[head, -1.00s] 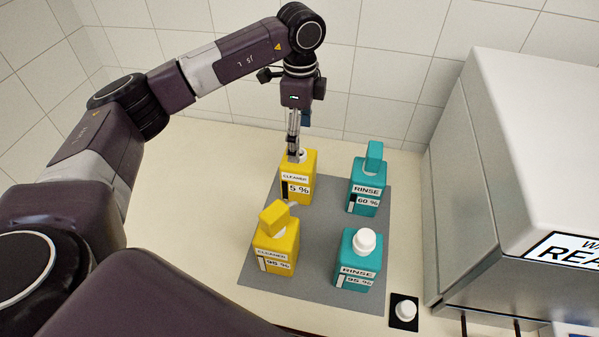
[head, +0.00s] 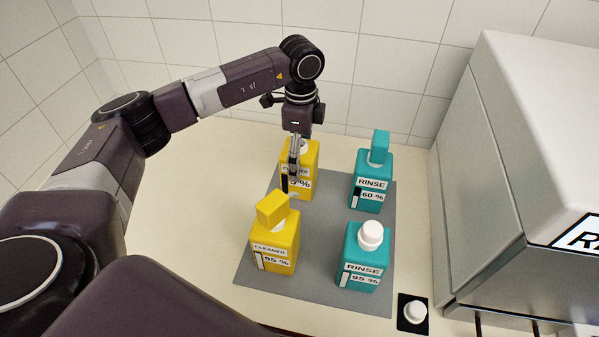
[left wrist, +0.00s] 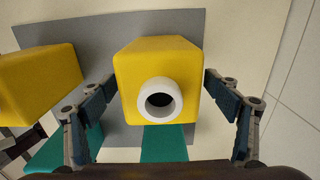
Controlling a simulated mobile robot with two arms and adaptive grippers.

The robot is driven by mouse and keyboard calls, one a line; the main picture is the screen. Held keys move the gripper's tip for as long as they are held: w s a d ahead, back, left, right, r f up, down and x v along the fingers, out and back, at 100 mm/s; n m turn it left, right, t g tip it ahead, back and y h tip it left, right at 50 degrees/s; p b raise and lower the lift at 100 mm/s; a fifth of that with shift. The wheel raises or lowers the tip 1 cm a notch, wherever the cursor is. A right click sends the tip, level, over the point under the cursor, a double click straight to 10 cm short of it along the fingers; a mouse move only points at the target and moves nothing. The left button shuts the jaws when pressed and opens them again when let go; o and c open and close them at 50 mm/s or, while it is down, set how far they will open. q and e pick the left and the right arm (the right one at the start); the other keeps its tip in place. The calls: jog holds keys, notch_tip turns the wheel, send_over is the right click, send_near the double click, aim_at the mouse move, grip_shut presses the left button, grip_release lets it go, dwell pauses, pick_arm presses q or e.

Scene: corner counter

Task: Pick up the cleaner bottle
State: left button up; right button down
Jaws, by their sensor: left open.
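Two yellow cleaner bottles stand on a grey mat (head: 330,215). The back one (head: 311,160) is labelled 5 % and has a white neck. The front one (head: 275,240) is labelled 95 % and has a yellow block-shaped top. My left gripper (head: 294,178) points down at the back bottle and covers part of its label. In the left wrist view, my left gripper (left wrist: 160,82) is open, with one finger on each side of a yellow bottle (left wrist: 160,58) with an open white neck. The fingers do not visibly pinch it. My right gripper is out of view.
Two teal rinse bottles stand to the right: 60 % at the back (head: 371,190) and 95 % in front (head: 364,265). A white knob on a black plate (head: 414,313) and a large grey-white machine (head: 500,160) are farther right. The counter at left is clear.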

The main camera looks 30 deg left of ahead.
pick_arm(q)
notch_tip(320, 180, down, 4)
jog(key=shift+a+r+p, duration=0.15)
jog(key=shift+r+p, duration=0.05)
jog(key=shift+p, duration=0.55)
jog(key=shift+f, duration=0.35)
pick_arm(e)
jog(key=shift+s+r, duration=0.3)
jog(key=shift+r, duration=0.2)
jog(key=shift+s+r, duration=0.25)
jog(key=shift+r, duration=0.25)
pick_arm(q)
jog(key=shift+c, duration=0.3)
jog(key=c, duration=2)
jog(key=shift+w+r, duration=0.1)
jog(key=shift+w, duration=0.05)
jog(key=shift+c, duration=0.3)
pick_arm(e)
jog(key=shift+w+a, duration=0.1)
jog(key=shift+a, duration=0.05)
